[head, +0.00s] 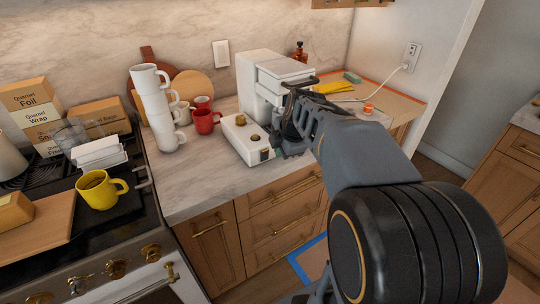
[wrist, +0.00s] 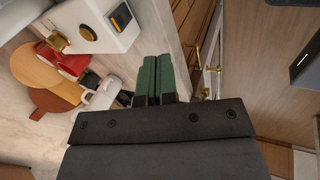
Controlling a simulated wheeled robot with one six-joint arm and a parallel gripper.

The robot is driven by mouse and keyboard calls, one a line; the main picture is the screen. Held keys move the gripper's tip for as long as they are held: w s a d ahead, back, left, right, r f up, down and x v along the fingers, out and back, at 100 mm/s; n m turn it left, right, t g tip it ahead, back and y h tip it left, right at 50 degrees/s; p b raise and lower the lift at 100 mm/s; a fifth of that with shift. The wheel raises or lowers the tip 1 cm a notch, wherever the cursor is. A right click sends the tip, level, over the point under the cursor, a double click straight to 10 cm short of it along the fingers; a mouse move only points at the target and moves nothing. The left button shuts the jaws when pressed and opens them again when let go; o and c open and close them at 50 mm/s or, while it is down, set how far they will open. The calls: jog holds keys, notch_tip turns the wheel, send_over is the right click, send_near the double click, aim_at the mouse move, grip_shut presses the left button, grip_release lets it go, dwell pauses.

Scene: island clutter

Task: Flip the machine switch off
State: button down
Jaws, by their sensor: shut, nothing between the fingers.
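The white machine (head: 262,88) stands on the marble counter against the wall, with a low white base front carrying brass knobs. In the wrist view the machine's white front (wrist: 108,35) is at the top, with a small dark switch (wrist: 120,16) on its face. The switch also shows small on the front face in the head view (head: 265,154); which way it is set I cannot tell. My gripper (head: 281,141) is by the machine's front right corner. Its green fingers (wrist: 155,62) are together and empty, apart from the switch in the wrist view. My arm hides part of the machine.
Stacked white mugs (head: 158,108) and a red mug (head: 206,121) stand left of the machine. The stove holds a yellow mug (head: 101,190) and boxes. A yellow cloth (head: 334,88) lies to the right. Counter in front of the mugs is clear; brass drawer handles (head: 296,186) project below.

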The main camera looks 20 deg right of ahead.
aim_at(265, 155)
jog(key=shift+w+d+r+n, duration=0.1)
jog(key=shift+w+d+n, duration=0.45)
jog(key=shift+d+n, duration=0.35)
jog(key=shift+a, duration=0.1)
jog(key=w+f, duration=0.2)
jog(key=w+f+p, duration=0.1)
jog(key=w+f, duration=0.1)
jog(key=f, duration=0.1)
jog(key=w+f, duration=0.2)
jog(key=f, duration=0.1)
jog(key=shift+w+a+f+p, duration=0.25)
jog(key=shift+w+a+p, duration=0.05)
jog(key=shift+w+a, duration=0.2)
jog(key=shift+w, duration=0.55)
jog(key=shift+r+p, duration=0.1)
jog(key=shift+p, duration=0.2)
